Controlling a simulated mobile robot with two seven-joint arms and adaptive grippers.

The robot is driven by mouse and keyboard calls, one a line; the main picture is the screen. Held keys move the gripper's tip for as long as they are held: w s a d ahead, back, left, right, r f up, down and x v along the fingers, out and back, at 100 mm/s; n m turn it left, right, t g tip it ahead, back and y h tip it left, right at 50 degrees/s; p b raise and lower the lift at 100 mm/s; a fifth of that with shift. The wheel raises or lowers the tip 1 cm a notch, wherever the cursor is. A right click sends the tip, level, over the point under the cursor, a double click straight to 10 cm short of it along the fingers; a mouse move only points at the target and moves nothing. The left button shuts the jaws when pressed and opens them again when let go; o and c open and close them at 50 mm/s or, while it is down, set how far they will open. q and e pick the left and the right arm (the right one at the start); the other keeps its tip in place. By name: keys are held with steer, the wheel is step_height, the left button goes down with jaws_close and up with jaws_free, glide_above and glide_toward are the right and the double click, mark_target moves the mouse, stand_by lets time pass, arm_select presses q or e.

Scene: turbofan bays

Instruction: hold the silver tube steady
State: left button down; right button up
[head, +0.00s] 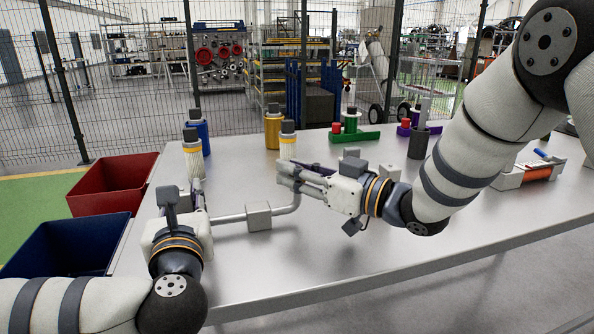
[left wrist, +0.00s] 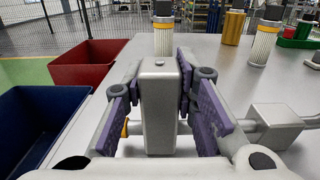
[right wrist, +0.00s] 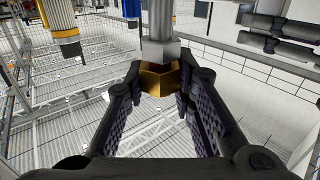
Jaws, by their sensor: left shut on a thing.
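The silver tube (head: 230,218) runs above the table's near edge, with a grey block (head: 258,215) along its length and a bend up at its right end. My left gripper (head: 193,187) is at its left end. In the left wrist view, its purple pads are shut on a grey block (left wrist: 160,105), with the tube going off to the right. My right gripper (head: 282,173) is at the tube's right end. In the right wrist view, a brass nut (right wrist: 160,78) under a silver hex fitting (right wrist: 160,50) sits between its open fingers; contact cannot be told.
Red bin (head: 112,183) and blue bin (head: 65,242) stand left of the table (head: 400,225). A green tray (head: 355,134), a dark cup (head: 418,143) and a grey tray (head: 510,180) are further right. The table's right front is clear.

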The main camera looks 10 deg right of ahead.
jaws_close()
steer(key=shift+n+g+y, duration=0.8)
steer(key=shift+g+y, duration=0.1)
steer(key=o, duration=0.9)
jaws_free()
steer(key=shift+o, duration=0.2)
steer(key=shift+s+d, duration=0.1)
steer(key=shift+d, duration=0.05)
